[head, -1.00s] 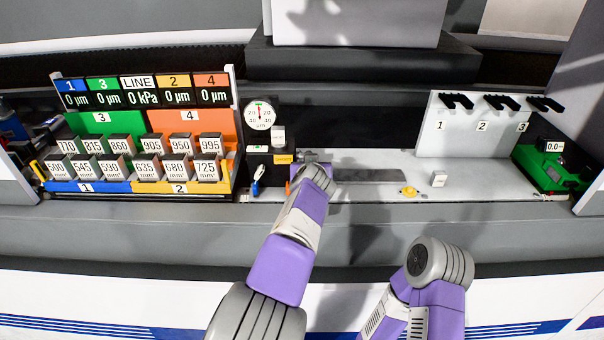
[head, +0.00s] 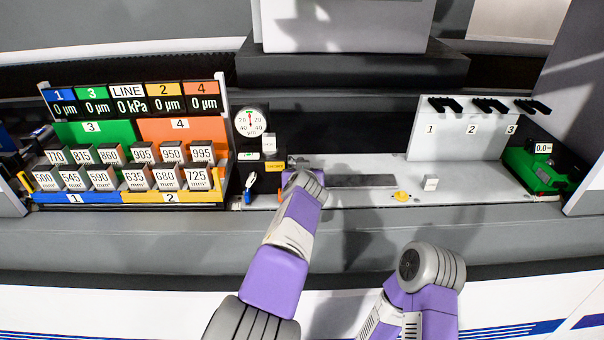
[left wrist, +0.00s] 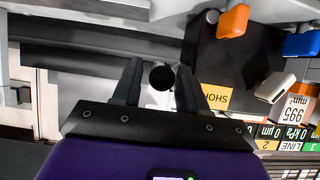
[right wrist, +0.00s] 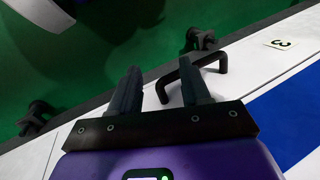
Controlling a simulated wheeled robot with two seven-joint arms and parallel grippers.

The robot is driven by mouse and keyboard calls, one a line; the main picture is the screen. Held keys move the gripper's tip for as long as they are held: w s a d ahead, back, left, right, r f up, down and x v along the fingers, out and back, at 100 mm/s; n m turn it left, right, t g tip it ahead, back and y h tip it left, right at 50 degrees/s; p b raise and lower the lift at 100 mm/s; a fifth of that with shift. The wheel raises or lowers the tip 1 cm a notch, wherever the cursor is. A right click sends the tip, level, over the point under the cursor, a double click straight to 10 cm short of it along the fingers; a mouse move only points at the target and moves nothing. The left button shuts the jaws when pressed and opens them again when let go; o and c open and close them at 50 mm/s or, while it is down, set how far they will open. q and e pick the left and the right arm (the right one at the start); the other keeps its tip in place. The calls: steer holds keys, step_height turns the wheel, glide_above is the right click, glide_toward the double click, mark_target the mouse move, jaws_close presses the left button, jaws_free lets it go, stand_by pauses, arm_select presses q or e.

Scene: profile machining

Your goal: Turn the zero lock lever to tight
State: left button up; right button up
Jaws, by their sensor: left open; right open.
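The gauge station has a dial (head: 251,122), a black block (head: 262,178), a blue lever (head: 249,188) and an orange lever (head: 281,190). In the left wrist view the orange lever (left wrist: 233,21), blue lever (left wrist: 301,43) and a pale lever (left wrist: 275,87) show on the black block. I cannot tell which is the zero lock lever; no tight mark is readable. My left gripper (left wrist: 160,72) is open, with a round black knob (left wrist: 162,77) seen between its fingers; contact is unclear. My right gripper (right wrist: 159,68) is open and empty, near a black handle (right wrist: 205,70).
A rack of numbered blocks (head: 130,170) stands left of the station. A panel with black hooks (head: 470,125) and a green device (head: 540,170) stand at right.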

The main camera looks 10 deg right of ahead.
arm_select(q)
steer(key=v, duration=0.7)
steer(key=shift+r, duration=0.1)
